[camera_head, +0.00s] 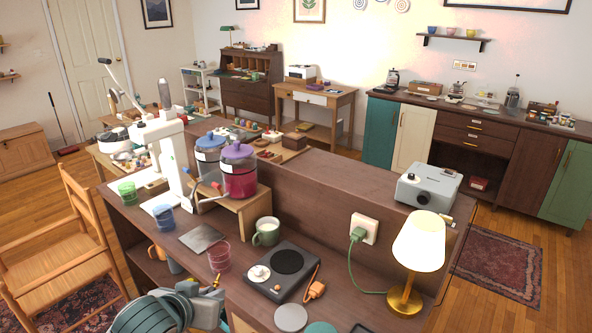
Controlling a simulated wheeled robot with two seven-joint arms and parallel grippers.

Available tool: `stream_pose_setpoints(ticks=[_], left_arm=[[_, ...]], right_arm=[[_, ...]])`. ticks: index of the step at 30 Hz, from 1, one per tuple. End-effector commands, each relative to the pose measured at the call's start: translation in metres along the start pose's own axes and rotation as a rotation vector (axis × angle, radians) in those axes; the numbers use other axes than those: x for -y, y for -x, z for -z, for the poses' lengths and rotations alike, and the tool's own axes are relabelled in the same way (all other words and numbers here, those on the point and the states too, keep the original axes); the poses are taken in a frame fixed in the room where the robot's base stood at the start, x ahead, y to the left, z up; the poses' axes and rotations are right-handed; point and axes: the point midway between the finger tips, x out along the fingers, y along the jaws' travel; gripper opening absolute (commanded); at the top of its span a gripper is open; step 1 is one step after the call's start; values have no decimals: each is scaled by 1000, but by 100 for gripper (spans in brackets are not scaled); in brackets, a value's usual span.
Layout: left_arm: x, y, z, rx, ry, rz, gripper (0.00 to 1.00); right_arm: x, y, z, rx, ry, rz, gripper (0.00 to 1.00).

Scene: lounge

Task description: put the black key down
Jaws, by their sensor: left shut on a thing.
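My left gripper (215,287) is at the bottom of the head view, over the near edge of the dark wooden counter (190,216), just below a pink transparent cup. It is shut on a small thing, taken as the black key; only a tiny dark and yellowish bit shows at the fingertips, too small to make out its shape. My wrist hides part of the counter's front. My right gripper is not in view.
Near the gripper stand the pink cup (219,257), a grey flat plate (202,238), a green mug (266,232) and a black hotplate (283,271). A lit lamp (418,250) and a plugged green cable (355,262) are to the right. A wooden chair (62,255) stands left.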

Motion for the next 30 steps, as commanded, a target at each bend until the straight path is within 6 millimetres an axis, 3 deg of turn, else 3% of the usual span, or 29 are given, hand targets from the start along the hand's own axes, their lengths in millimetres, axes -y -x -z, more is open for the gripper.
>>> stream_pose_setpoints(ticks=[4,10,30], left_arm=[[8,25,16,-6,56,68,0],[16,44,22,0,101,125,0],[18,47,23,4,109,137,0]], right_arm=[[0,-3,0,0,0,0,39],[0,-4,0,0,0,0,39],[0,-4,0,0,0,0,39]])
